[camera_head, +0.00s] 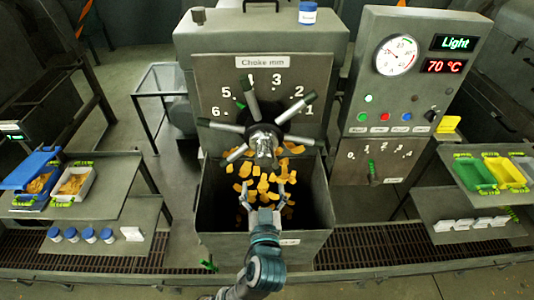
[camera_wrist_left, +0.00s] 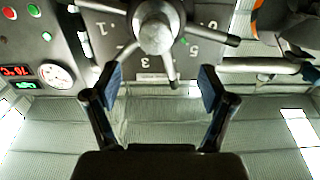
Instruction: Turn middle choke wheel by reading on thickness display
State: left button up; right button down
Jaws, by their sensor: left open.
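The choke wheel (camera_head: 264,143) is a dark hub with several grey, dark-tipped spokes in front of a plate labelled "Choke mm" (camera_head: 276,62), numbered 1 to 6. A small green mark (camera_head: 240,105) shows near the 5. A green-lettered display (camera_head: 456,43) at upper right reads "Light". My left gripper (camera_head: 267,186) is open and empty, just below the wheel hub in the head view, over the bin. In the left wrist view, the wheel (camera_wrist_left: 156,27) lies beyond the spread fingers (camera_wrist_left: 160,82), with one spoke reaching toward the gap. My right gripper is not seen.
A grey bin (camera_head: 215,218) with yellow-orange pieces falling into it stands under the wheel. A red display (camera_head: 444,66) reads 70 °C beside a round gauge (camera_head: 396,55). Side tables hold blue and white trays (camera_head: 75,182) on the left, green and yellow trays (camera_head: 470,174) on the right.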

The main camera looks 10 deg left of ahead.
aim_at(267, 161)
pick_arm(q)
jog(key=x, duration=0.3)
jog(key=d+p+x, duration=0.1)
jog(key=x, duration=0.2)
jog(key=p+x, duration=0.1)
jog(key=x, duration=0.3)
jog(key=shift+w+d, duration=0.15)
jog(key=shift+d, duration=0.05)
jog(key=x, duration=0.4)
jog(key=shift+a+f+p, duration=0.1)
jog(key=shift+a+p, duration=0.25)
jog(key=shift+p, duration=0.05)
jog(key=shift+w+a, duration=0.4)
jog(key=shift+d, duration=0.2)
jog(key=shift+s+d, duration=0.1)
jog(key=shift+d, duration=0.1)
jog(key=c, duration=0.8)
jog(key=shift+s, duration=0.2)
grip_shut()
jog(key=shift+a, duration=0.15)
